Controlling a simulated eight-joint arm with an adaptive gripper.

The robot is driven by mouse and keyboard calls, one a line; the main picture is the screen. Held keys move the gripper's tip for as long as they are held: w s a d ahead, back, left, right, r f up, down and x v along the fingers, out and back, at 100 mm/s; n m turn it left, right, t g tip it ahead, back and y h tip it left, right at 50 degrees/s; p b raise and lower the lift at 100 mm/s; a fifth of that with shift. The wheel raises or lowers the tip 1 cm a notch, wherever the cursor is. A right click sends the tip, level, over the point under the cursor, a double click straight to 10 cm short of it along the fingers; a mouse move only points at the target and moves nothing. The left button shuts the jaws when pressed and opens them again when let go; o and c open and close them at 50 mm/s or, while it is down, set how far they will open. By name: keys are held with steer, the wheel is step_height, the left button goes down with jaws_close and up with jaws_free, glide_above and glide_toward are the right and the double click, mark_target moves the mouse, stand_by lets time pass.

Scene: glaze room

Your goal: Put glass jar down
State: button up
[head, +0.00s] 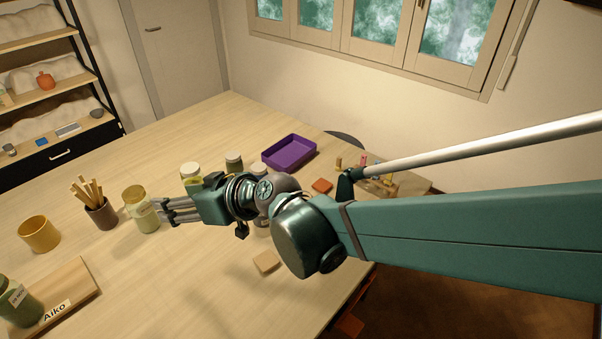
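A glass jar (146,219) with a yellowish top and pale green contents is at the fingertips of my gripper (160,210), left of centre in the head view. The fingers reach left to the jar and appear closed around its side. The jar looks upright. I cannot tell whether its base touches the table (190,285) or hangs just above it.
A brown pot of wooden sticks (103,214) stands just left of the jar, beside a yellow cup (39,234). A labelled green jar (20,301) stands on a wooden board (82,283) marked "Aiko". Other jars and a purple tray (289,150) lie behind my gripper.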

steer(key=d+f+m+t+h, duration=0.1)
steer(key=d+m+h, duration=0.35)
steer(key=d, duration=1.85)
steer(key=s+d+f+m+h, duration=0.1)
steer(key=s+d+m+h, duration=0.1)
steer(key=d, duration=1)
steer(key=s+d+f+m+h, duration=0.1)
steer(key=s+d+m+h, duration=0.2)
steer(key=d, duration=0.8)
steer(key=s+h, duration=0.2)
steer(key=s, duration=0.2)
steer(key=shift+s+d+f+m, duration=0.25)
steer(key=shift+d+m, duration=0.1)
steer(key=shift+d, duration=0.05)
steer(key=o, duration=0.3)
steer(key=shift+w, duration=0.1)
